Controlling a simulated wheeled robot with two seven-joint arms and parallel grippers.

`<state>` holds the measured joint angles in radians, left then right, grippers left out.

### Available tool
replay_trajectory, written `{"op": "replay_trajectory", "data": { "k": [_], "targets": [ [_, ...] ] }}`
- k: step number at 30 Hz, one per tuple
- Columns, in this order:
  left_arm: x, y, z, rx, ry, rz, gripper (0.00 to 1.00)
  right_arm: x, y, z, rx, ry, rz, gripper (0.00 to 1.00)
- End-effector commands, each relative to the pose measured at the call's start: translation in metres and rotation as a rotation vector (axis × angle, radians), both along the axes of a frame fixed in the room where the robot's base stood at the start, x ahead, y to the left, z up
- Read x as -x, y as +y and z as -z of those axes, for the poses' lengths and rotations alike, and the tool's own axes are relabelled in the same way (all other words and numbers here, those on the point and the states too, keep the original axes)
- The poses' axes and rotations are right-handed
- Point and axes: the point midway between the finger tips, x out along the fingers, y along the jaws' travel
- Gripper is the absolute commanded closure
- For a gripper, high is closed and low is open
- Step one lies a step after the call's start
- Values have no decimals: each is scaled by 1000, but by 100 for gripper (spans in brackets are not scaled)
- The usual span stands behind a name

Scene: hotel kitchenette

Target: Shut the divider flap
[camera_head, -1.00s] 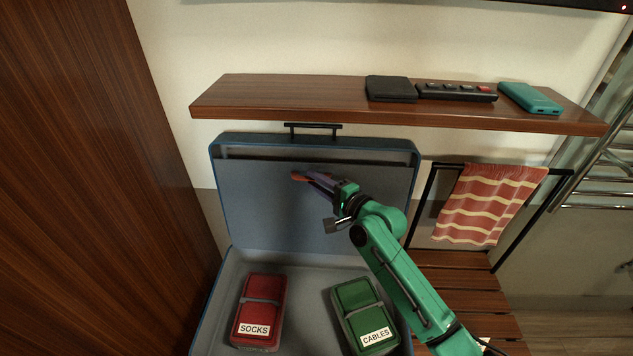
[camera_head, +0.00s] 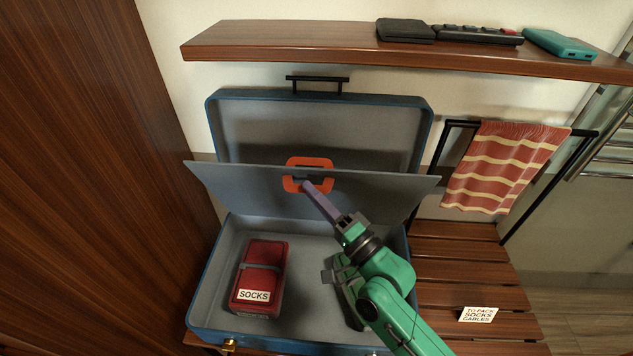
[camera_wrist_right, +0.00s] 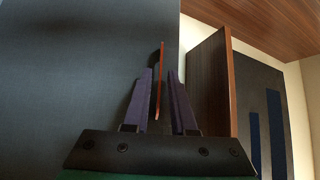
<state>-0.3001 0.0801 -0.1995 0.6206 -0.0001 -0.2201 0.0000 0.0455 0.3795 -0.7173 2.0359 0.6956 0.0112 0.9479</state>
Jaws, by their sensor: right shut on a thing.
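The grey divider flap (camera_head: 250,193) is tilted out from the lid of the open blue suitcase (camera_head: 212,125), partway down over the case. An orange pull loop (camera_head: 309,162) is on the flap. My right gripper (camera_head: 306,187) is shut on the orange loop's lower edge. In the right wrist view the loop (camera_wrist_right: 160,80) shows edge-on between the purple fingers (camera_wrist_right: 160,100). A red pouch labelled SOCKS (camera_head: 262,270) lies in the left of the case. The green pouch labelled CABLES is hidden behind my right arm. My left gripper is not in view.
A wooden shelf (camera_head: 290,45) above the case holds a black box (camera_head: 405,30), a remote (camera_head: 478,35) and a teal device (camera_head: 558,45). A striped towel (camera_head: 505,165) hangs at right above a slatted bench (camera_head: 455,265) with a packing card (camera_head: 478,314). A wooden panel stands left.

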Motion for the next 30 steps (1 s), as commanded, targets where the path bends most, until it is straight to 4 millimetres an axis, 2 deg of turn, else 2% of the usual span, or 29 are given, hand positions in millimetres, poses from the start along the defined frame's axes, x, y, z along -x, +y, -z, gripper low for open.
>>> {"op": "replay_trajectory", "data": {
  "k": [1,7,12,23,26,27,30],
  "targets": [
    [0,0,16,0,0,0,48,7,-1,13,3,-25,1,100],
    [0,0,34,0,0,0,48,27,-1,21,2,-106,2,100],
    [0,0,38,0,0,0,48,34,-1,23,1,-133,1,100],
    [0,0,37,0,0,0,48,34,-1,22,2,-136,2,100],
    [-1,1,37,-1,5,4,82,34,-1,22,2,-136,2,100],
    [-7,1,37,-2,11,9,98,34,-1,22,2,-136,2,100],
    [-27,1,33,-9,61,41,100,34,-1,22,2,-136,2,100]
  ]
}}
